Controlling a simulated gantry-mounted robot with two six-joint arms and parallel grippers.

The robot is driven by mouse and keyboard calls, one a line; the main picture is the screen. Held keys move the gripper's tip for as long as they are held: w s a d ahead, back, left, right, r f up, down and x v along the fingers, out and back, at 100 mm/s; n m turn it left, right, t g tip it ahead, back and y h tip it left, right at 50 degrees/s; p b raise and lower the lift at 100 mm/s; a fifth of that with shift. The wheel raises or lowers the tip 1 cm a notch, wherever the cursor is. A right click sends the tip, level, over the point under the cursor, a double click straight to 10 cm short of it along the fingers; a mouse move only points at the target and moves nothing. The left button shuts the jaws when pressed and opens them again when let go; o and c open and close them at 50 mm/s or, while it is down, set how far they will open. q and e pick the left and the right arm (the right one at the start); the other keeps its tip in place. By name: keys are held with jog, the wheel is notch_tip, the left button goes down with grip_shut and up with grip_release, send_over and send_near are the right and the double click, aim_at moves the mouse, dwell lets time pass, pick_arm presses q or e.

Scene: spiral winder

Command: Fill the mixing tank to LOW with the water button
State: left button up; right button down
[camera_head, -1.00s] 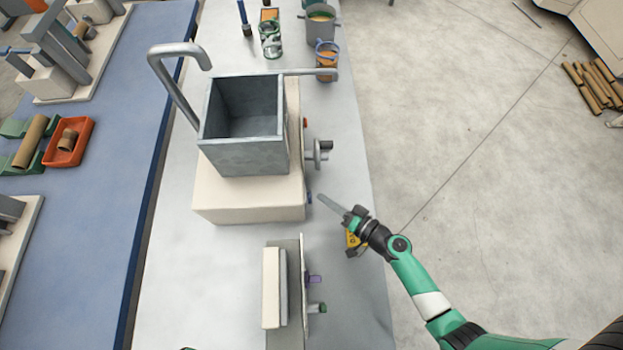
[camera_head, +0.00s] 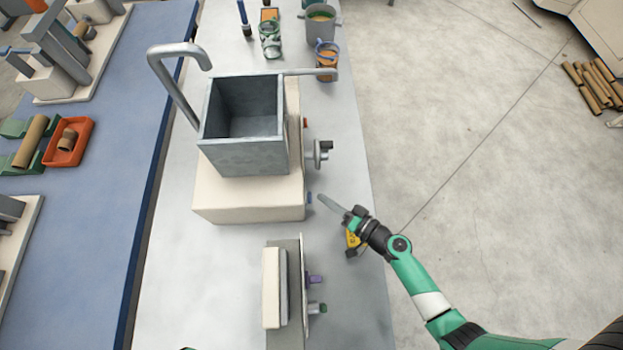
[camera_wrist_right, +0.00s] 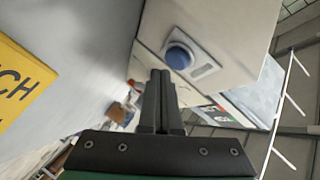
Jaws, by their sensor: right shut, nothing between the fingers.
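The mixing tank (camera_head: 243,155) is an open grey square box on a cream base (camera_head: 250,197), and no water shows inside it. A bent grey pipe (camera_head: 180,90) rises at its left. A small blue button (camera_head: 309,198) sits on the base's right side. It shows large and round in the right wrist view (camera_wrist_right: 179,56), with a pale label plate beside it. My right gripper (camera_head: 322,198) is shut and empty, a little to the right of the blue button. In the wrist view its fingertips (camera_wrist_right: 161,74) are just below and left of the button, seemingly apart from it.
A valve handle (camera_head: 318,154) and an orange button (camera_head: 305,123) stick out above the blue one. A yellow sign (camera_head: 354,242) stands under my right wrist. A cream panel unit (camera_head: 275,290) stands nearer. Cups (camera_head: 326,60) stand at the far end.

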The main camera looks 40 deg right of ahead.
jog(key=shift+w+a, duration=0.25)
jog(key=shift+a, duration=0.05)
jog(key=shift+w+a, duration=0.2)
jog(key=shift+a, duration=0.2)
dwell(0.7)
jog(key=shift+d+b, duration=0.1)
jog(key=shift+b, duration=0.2)
dwell(2.5)
jog(key=shift+s+d, duration=0.45)
jog(key=shift+d, duration=0.15)
jog(key=shift+s+d+b, duration=0.3)
jog(key=shift+s+d, duration=0.45)
jog(key=shift+d, duration=0.3)
jog(key=shift+s+d+b, duration=0.25)
jog(key=shift+s+d, duration=0.45)
jog(key=shift+d, duration=0.3)
dwell(1.0)
